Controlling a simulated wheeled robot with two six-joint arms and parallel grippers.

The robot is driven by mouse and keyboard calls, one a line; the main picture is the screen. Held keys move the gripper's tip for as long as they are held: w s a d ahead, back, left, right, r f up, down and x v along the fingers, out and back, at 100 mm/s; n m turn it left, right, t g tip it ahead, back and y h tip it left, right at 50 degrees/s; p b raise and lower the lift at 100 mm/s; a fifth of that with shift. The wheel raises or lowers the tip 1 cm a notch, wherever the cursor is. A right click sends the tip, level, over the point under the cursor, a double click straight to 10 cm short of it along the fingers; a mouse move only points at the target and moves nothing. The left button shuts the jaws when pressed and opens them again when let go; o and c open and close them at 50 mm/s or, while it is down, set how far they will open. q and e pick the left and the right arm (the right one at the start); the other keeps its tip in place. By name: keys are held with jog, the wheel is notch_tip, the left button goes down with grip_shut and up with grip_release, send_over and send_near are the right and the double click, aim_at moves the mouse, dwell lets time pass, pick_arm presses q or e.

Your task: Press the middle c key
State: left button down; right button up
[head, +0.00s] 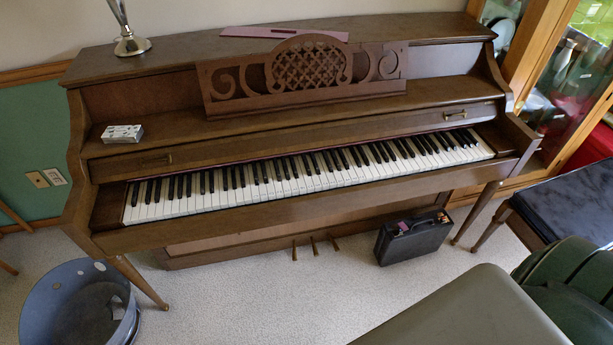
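The brown upright piano (230,231) stands against the wall in the head view, seen from above and at a slant. Its lid is open and the keyboard (310,182) is fully exposed, running from lower left to upper right. The middle c key is among the white keys near the middle of the keyboard. The keys are too small for me to single it out with certainty. No key looks pressed down. Neither of my grippers shows in this view, and nothing covers the keys.
A music stand (308,72) rises above the keyboard. A small box (122,133) sits on the left ledge. A blue-grey bin (78,305) stands at lower left. A black case (412,237) is below the piano. A grey-green seat-like surface (465,312) fills the lower right. The floor between is clear.

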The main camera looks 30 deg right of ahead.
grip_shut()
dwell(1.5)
